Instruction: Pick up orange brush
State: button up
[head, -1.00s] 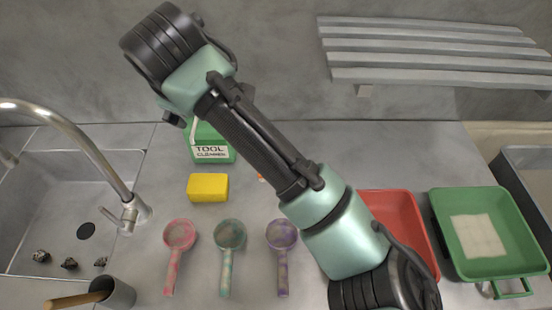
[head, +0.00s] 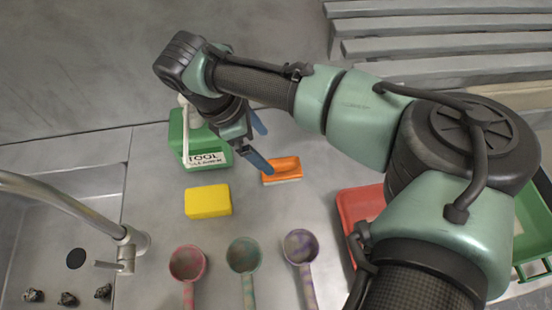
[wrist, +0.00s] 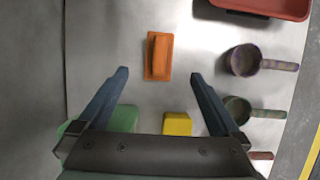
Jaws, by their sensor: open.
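The orange brush (head: 282,169) lies on the grey counter, with an orange back and handle and a pale lower edge. It also shows in the wrist view (wrist: 159,57), ahead of the fingertips and between their lines. My gripper (head: 262,147) is open and empty. In the head view its blue fingers hang above the counter, just left of and behind the brush. In the wrist view my gripper (wrist: 157,75) has its two fingers spread wide, apart from the brush.
A green tool cleaner jug (head: 205,150) stands behind my fingers. A yellow sponge (head: 208,201) lies left of the brush. Pink, green and purple scoops (head: 300,246) lie in front. A red tub (head: 356,205) is to the right. A sink and tap (head: 75,215) are at left.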

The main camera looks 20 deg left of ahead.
aim_at(276, 162)
jog(key=x, duration=0.4)
jog(key=shift+d+f, duration=0.2)
jog(key=shift+f, duration=0.05)
jog(key=shift+a+p+x, duration=0.2)
jog(key=shift+p+x, duration=0.15)
jog(key=shift+x, duration=2.7)
jog(key=shift+c, duration=0.3)
grip_shut()
notch_tip(276, 162, up, 10)
